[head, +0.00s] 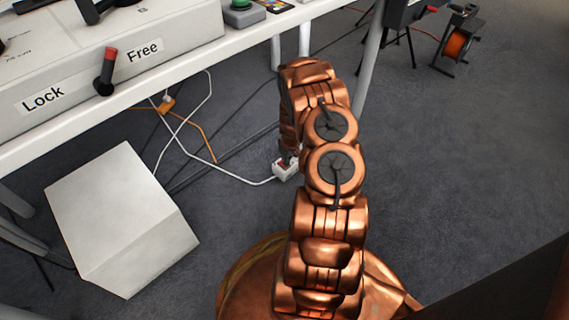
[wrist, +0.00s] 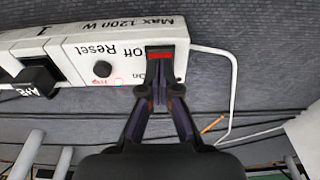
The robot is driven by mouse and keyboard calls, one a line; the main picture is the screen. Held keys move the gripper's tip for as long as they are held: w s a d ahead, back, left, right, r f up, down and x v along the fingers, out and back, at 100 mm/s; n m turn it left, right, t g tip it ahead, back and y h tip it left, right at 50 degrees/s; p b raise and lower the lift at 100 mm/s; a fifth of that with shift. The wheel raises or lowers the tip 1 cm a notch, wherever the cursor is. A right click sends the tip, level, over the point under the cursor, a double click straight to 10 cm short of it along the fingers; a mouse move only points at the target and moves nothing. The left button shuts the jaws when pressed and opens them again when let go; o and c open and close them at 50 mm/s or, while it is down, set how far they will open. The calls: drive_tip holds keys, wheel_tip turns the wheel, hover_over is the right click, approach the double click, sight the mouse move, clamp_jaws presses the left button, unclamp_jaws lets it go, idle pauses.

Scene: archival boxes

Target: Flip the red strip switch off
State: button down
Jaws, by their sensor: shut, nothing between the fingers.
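The red switch (wrist: 161,56) sits in a dark recess near the right end of the white power strip (wrist: 85,48) in the wrist view. The labels read upside down: "Off" is left of the switch's upper part, "On" by its lower part. A small red light (wrist: 118,81) glows on the strip. My gripper (wrist: 160,92) is shut and empty, its fingertips at the lower, "On" end of the switch; I cannot tell if they touch.
A black plug (wrist: 38,78) sits in the strip, beside a round reset button (wrist: 102,69). A white cable (head: 240,178) runs across the floor. A pale box (head: 120,215) stands at left; the white table (head: 175,85) is above.

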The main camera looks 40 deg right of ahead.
drive_tip(key=shift+f, duration=0.4)
drive_tip(key=shift+r+p, duration=2.2)
drive_tip(key=shift+r, duration=1.35)
drive_tip(key=shift+s, duration=0.1)
